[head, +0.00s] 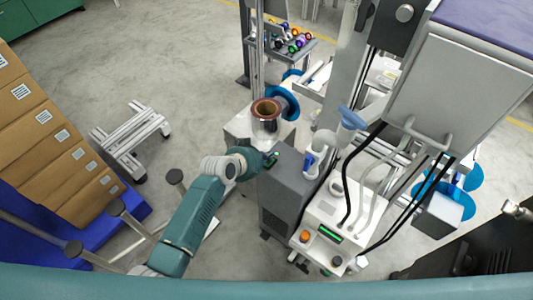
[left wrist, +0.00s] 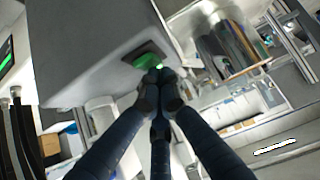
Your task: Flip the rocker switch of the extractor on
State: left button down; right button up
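The extractor (head: 290,188) is a dark grey box standing in the middle of the head view. In the left wrist view its casing (left wrist: 90,45) fills the upper left. Its rocker switch (left wrist: 147,60) shows bright green in a dark frame, with a small bright green spot beside it. My left gripper (head: 266,160) is at the extractor's top edge. In the left wrist view its fingers (left wrist: 160,76) are drawn together, empty, with the tips at the switch's lower edge, partly covering it. I cannot tell whether they touch. My right gripper is not in view.
A brown reel (head: 266,108) stands just behind the extractor. A white machine (head: 335,225) with black cables and an orange button stands close on the right. Cardboard boxes (head: 45,125) are stacked at the left. A grey step frame (head: 130,138) stands on the floor between.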

pick_arm(q)
jog(key=shift+w+d+r, duration=0.15)
jog(key=shift+w+d, duration=0.3)
jog(key=shift+w, duration=0.2)
jog(key=shift+r, duration=0.1)
jog(key=shift+r, duration=0.25)
jog(key=r+p, duration=0.4)
jog(key=shift+w+d, duration=0.2)
jog(key=shift+w, duration=0.1)
jog(key=w+r+v, duration=0.1)
jog(key=v, duration=0.8)
jog(key=shift+d+r, duration=0.3)
jog(key=shift+s, duration=0.1)
